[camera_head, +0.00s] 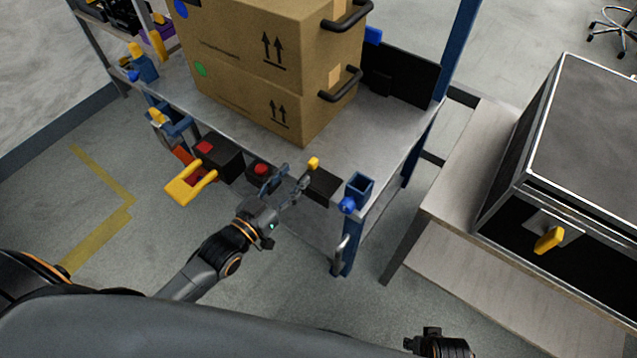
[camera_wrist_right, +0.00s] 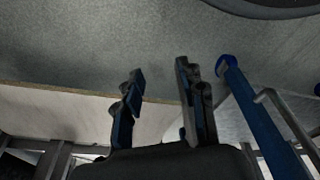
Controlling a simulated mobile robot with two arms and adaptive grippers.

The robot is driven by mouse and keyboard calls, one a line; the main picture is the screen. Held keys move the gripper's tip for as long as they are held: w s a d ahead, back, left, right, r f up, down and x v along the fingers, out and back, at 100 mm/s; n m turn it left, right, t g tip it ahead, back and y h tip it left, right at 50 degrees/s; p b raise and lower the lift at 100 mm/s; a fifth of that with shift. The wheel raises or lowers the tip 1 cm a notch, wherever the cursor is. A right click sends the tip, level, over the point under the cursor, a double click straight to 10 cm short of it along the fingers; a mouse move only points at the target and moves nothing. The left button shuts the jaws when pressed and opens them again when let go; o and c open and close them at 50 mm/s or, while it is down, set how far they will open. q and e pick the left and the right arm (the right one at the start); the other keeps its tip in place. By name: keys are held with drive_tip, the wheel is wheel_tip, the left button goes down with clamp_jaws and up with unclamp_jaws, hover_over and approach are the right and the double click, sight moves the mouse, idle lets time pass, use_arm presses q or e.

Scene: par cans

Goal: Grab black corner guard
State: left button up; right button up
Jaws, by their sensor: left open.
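Two black curved bars sit at the box edges in the head view, an upper one (camera_head: 347,16) and a lower one (camera_head: 342,86); I cannot tell if either is the corner guard. They are on two stacked cardboard boxes (camera_head: 235,60). A dark block (camera_head: 323,187) at the shelf's front edge is partly hidden. My left gripper (camera_head: 287,181) is open at that front edge, close to the dark block and below the boxes. My right gripper (camera_wrist_right: 160,68) is open and empty, its fingers apart over bare floor in the wrist view.
The boxes stand on a grey shelf (camera_head: 385,125) with blue posts (camera_head: 354,235). A black unit with a red button (camera_head: 261,169) and a yellow handle (camera_head: 190,183) are left of my gripper. A large black case (camera_head: 585,115) is on a table at right.

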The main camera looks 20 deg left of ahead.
sight(310, 164)
use_arm(q)
drive_tip(key=x, duration=0.3)
drive_tip(key=shift+w+d, duration=0.25)
drive_tip(key=x, duration=0.3)
drive_tip(key=b+x, duration=0.1)
drive_tip(key=shift+w+d+f, duration=0.15)
drive_tip(key=shift+d+f, duration=0.1)
drive_tip(key=shift+f, duration=0.1)
use_arm(e)
drive_tip(key=r, duration=0.1)
drive_tip(key=w+r, duration=0.1)
drive_tip(key=r, duration=0.2)
drive_tip(key=shift+w+r, duration=0.1)
drive_tip(key=shift+w, duration=0.15)
use_arm(q)
clamp_jaws()
